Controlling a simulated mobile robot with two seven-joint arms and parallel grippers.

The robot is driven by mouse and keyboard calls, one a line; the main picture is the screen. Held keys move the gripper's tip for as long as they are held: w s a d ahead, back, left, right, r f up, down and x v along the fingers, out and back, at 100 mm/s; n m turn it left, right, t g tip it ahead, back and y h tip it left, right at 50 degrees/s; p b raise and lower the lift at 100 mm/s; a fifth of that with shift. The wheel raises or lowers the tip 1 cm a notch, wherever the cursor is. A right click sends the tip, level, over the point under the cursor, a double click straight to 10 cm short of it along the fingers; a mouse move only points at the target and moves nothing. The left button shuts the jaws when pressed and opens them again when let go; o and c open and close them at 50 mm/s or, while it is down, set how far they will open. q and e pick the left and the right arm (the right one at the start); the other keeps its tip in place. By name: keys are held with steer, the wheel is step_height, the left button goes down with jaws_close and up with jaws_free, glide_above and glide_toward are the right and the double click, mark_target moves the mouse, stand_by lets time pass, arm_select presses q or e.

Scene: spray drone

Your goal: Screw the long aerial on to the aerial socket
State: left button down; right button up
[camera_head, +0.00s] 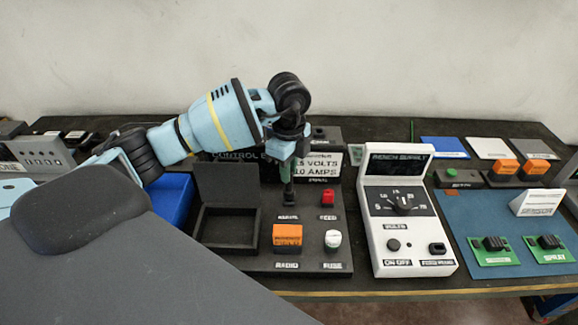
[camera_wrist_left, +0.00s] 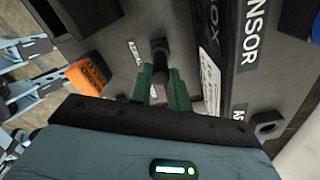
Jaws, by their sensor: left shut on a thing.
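My left gripper (camera_head: 287,178) points down over the black control board and is shut on a dark post. In the left wrist view, its green fingers (camera_wrist_left: 160,90) close on this black post (camera_wrist_left: 159,58), beside the label AERIAL. The black aerial socket (camera_head: 289,198) is directly below the fingertips. The fingers hide part of the post, so I cannot tell whether it is an aerial or how it meets the socket. A thin dark upright rod (camera_head: 411,130) stands behind the bench supply; it may be the long aerial. My right gripper is not in view.
The control board carries an open black box (camera_head: 226,228), an orange radio block (camera_head: 287,238), a red feed part (camera_head: 327,197) and a white fuse (camera_head: 333,239). The white bench supply (camera_head: 402,215) stands close on the right. A blue mat (camera_head: 470,215) holds green boards.

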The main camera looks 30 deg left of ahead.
arm_select(q)
steer(key=shift+f, duration=0.5)
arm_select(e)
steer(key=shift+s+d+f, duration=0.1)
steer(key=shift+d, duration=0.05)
arm_select(q)
steer(key=c, duration=1.3)
jaws_free()
steer(key=shift+o, duration=0.2)
step_height(320, 180, up, 7)
steer(key=shift+r, duration=0.35)
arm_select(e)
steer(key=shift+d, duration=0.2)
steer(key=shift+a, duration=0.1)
arm_select(q)
steer(key=shift+o, duration=0.7)
